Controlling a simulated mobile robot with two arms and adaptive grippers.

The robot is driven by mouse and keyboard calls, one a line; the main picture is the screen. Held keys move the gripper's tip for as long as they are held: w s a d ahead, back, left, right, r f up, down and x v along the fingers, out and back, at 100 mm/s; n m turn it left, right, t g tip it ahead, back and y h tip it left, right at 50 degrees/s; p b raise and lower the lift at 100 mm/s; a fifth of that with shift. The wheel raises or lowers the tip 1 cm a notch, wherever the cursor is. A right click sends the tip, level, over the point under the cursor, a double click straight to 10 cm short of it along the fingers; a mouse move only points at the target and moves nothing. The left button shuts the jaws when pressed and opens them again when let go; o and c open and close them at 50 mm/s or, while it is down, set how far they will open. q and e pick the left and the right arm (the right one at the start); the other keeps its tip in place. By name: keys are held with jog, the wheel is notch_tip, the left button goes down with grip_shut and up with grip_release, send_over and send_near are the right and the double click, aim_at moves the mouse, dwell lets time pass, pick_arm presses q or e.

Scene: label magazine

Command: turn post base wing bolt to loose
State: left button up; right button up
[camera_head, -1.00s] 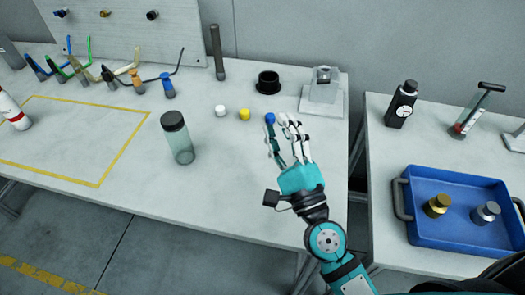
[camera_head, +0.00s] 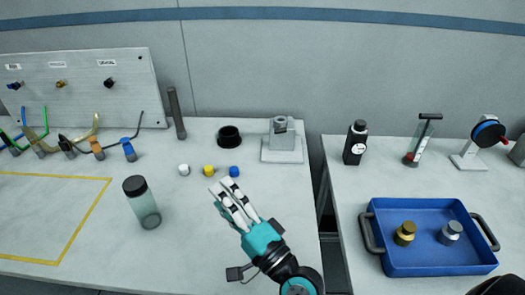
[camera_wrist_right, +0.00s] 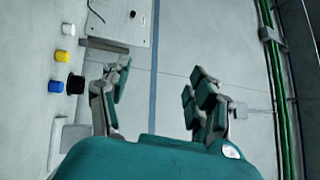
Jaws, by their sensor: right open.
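The post base (camera_head: 283,156) is a grey square plate with a short upright socket (camera_head: 281,127) at the table's back right. A small part on the socket's side may be the wing bolt, but it is too small to make out. In the right wrist view the grey post base (camera_wrist_right: 62,140) shows partly at lower left. My right gripper (camera_head: 231,192) is open and empty above the table, in front of the blue cap and well to the near left of the base. Its spread fingers also show in the wrist view (camera_wrist_right: 158,95). My left gripper is out of view.
White (camera_head: 184,170), yellow (camera_head: 209,170) and blue (camera_head: 234,171) caps and a black ring (camera_head: 229,136) lie near the gripper. A dark post (camera_head: 176,113) and a lidded jar (camera_head: 142,207) stand to the left. A gap separates the right table with its blue tray (camera_head: 425,260).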

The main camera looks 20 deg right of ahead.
jog(key=w+d+f+n+g+h, duration=0.2)
jog(key=w+f+n, duration=0.3)
jog(key=n, duration=0.2)
jog(key=n+g+h, duration=0.2)
jog(key=n+h, duration=0.3)
jog(key=h, duration=0.8)
send_near(280, 132)
jog(key=p+x, duration=0.2)
jog(key=x, duration=0.8)
jog(key=shift+w+d, duration=0.2)
jog(key=shift+w, duration=0.15)
jog(key=c, duration=1.2)
